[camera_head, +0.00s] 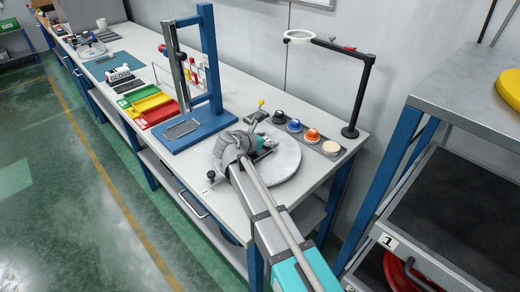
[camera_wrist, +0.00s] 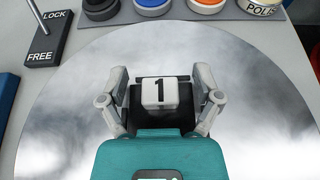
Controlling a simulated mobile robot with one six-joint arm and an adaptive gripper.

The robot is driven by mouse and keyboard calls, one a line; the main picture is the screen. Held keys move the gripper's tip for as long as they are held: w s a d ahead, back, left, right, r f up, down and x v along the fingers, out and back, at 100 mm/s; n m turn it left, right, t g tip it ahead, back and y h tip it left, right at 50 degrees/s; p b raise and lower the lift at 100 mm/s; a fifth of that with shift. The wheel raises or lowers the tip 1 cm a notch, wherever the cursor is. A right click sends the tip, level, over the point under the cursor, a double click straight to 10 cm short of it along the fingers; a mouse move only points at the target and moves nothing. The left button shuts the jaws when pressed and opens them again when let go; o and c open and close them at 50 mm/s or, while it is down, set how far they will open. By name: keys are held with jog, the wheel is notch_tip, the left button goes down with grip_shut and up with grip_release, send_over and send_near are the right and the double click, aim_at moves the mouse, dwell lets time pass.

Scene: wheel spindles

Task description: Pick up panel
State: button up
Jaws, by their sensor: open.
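My gripper (camera_head: 244,142) is over the round metal disc (camera_head: 287,165) near the front right of the bench. In the wrist view its two grey fingers (camera_wrist: 161,92) stand apart, one on each side of a white block marked 1 (camera_wrist: 159,94). I cannot tell whether this block is part of my gripper. The grey disc (camera_wrist: 60,125) fills most of that view behind the fingers. A flat dark grey plate (camera_head: 182,130) lies on the blue base of the press-like stand (camera_head: 213,129). I cannot tell which thing is the panel.
A LOCK/FREE lever plate (camera_wrist: 47,38) stands beside the disc. Several round pots, one blue (camera_head: 294,125) and one orange (camera_head: 312,135), line its far side. A black post with a ring arm (camera_head: 360,92) rises at right. Coloured trays (camera_head: 150,103) lie left; a shelf unit (camera_head: 455,80) stands right.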

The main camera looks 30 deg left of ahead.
aim_at(264, 152)
dwell(0.3)
grip_shut()
dwell(0.3)
jog(key=shift+r, duration=0.2)
notch_tip(264, 152, up, 2)
jog(key=p, duration=0.2)
jog(key=shift+r+p, duration=0.1)
jog(key=shift+p, duration=0.25)
jog(key=s+d+r+p, duration=0.2)
jog(key=s+r+p, duration=0.8)
jog(key=s, duration=0.3)
jog(key=shift+s+d+r, duration=0.2)
jog(key=shift+s+d, duration=0.15)
jog(key=shift+s, duration=0.05)
